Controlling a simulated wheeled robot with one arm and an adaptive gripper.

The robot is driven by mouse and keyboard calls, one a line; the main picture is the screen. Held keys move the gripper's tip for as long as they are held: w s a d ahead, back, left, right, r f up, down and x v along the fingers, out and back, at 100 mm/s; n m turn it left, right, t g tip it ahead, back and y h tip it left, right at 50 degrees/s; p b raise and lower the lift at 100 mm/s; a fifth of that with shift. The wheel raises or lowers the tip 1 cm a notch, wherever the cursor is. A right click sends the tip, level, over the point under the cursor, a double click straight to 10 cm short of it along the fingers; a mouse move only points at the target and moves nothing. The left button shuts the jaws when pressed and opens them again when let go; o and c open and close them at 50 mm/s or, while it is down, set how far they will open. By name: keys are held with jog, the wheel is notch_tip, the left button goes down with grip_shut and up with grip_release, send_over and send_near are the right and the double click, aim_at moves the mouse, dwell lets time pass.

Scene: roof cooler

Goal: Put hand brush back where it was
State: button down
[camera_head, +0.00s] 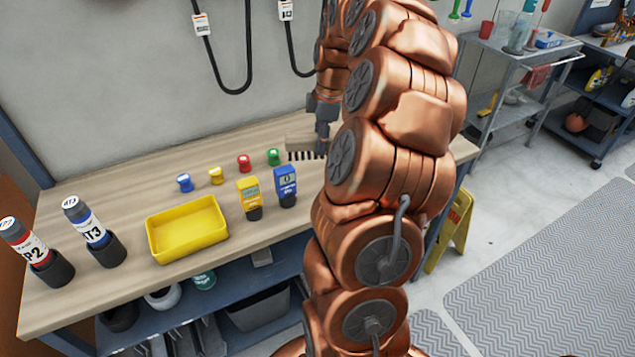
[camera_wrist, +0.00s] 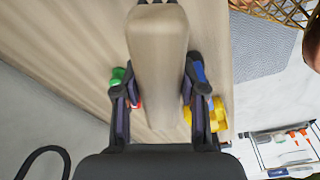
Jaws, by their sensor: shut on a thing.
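The hand brush (camera_head: 300,146) has a pale wooden body and dark bristles that point down in the head view. My gripper (camera_head: 321,143) is shut on it near the back of the workbench (camera_head: 130,188). In the wrist view the wooden body of the hand brush (camera_wrist: 157,55) lies between the two fingers of my gripper (camera_wrist: 157,85). My arm hides the right part of the brush in the head view. I cannot tell whether the bristles touch the bench top.
Small blue (camera_head: 184,182), yellow (camera_head: 216,175), red (camera_head: 244,163) and green (camera_head: 273,157) items stand left of the brush. Yellow (camera_head: 249,195) and blue (camera_head: 285,183) meters stand in front. A yellow tray (camera_head: 187,228) and two labelled cylinders are farther left.

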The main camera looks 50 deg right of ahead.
notch_tip(320, 180, down, 9)
jog(key=p, duration=0.2)
jog(key=shift+r+p, duration=0.1)
jog(key=shift+p, duration=0.3)
jog(key=shift+f, duration=0.4)
jog(key=shift+f, duration=0.15)
jog(key=c, duration=0.7)
grip_release()
jog(key=shift+o, duration=0.2)
jog(key=r+b, duration=0.1)
jog(key=r, duration=0.3)
jog(key=d+r+b, duration=0.1)
jog(key=r, duration=0.3)
jog(key=s+r+b, duration=0.1)
jog(key=r, duration=0.3)
jog(key=shift+s+d+r, duration=0.1)
jog(key=shift+d, duration=0.1)
